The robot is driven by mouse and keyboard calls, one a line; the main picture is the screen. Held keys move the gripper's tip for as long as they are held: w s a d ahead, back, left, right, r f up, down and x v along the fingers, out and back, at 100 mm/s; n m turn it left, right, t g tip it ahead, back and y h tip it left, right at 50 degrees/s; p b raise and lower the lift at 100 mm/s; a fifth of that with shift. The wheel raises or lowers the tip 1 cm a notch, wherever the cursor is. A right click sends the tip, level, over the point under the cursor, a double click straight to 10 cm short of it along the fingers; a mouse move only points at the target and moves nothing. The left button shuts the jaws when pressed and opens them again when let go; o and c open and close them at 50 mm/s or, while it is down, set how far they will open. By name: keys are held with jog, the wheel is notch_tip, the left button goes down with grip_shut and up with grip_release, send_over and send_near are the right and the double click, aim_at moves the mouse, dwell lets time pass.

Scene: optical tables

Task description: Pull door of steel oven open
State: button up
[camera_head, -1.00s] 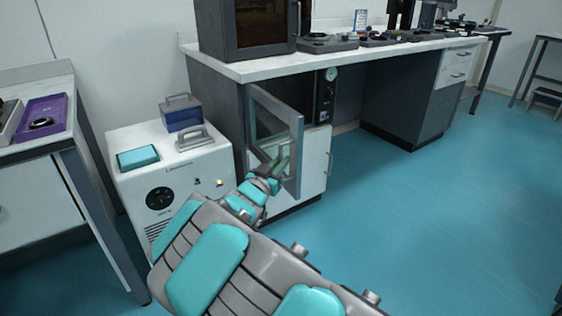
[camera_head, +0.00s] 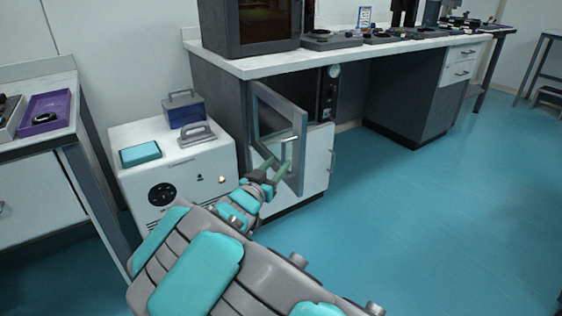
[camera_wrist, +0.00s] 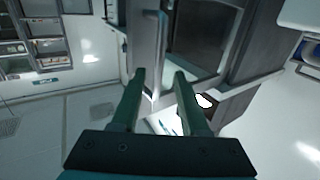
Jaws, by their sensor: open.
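The steel oven sits under the white counter, with its control panel and round dial (camera_head: 328,95) on the right. Its framed glass door (camera_head: 303,160) stands swung out from the front, partly open. A bar handle (camera_head: 288,149) runs upright on the door. My gripper (camera_head: 277,164) is in front of the door, with its green fingers pointing at the handle's lower part. In the wrist view, my gripper (camera_wrist: 161,72) has its fingers apart, and the handle (camera_wrist: 160,55) lies beyond and between the fingertips. No contact is clear, and nothing is held.
A white cabinet unit (camera_head: 165,180) with a blue box (camera_head: 184,112) and a cyan block (camera_head: 140,153) stands left of the oven. A side table with a purple tray (camera_head: 45,118) is further left. The blue floor (camera_head: 420,220) to the right is clear.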

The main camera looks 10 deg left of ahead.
jog(key=shift+v, duration=1.9)
jog(key=d+f+n+g+y, duration=0.2)
jog(key=d+g+y, duration=0.4)
jog(key=d+g, duration=0.15)
jog(key=s+d+f+g, duration=0.1)
jog(key=s+d+g, duration=0.3)
jog(key=s+d, duration=0.4)
jog(key=s+d+f+g+h, duration=0.1)
jog(key=s+d+g, duration=0.3)
jog(key=s, duration=1.4)
jog(key=s+d+f+g+h, duration=0.1)
jog(key=s+d+g, duration=0.3)
jog(key=s+d, duration=0.8)
jog(key=shift+s+f+n, duration=0.3)
jog(key=shift+s+f, duration=0.1)
jog(key=shift+f, duration=0.25)
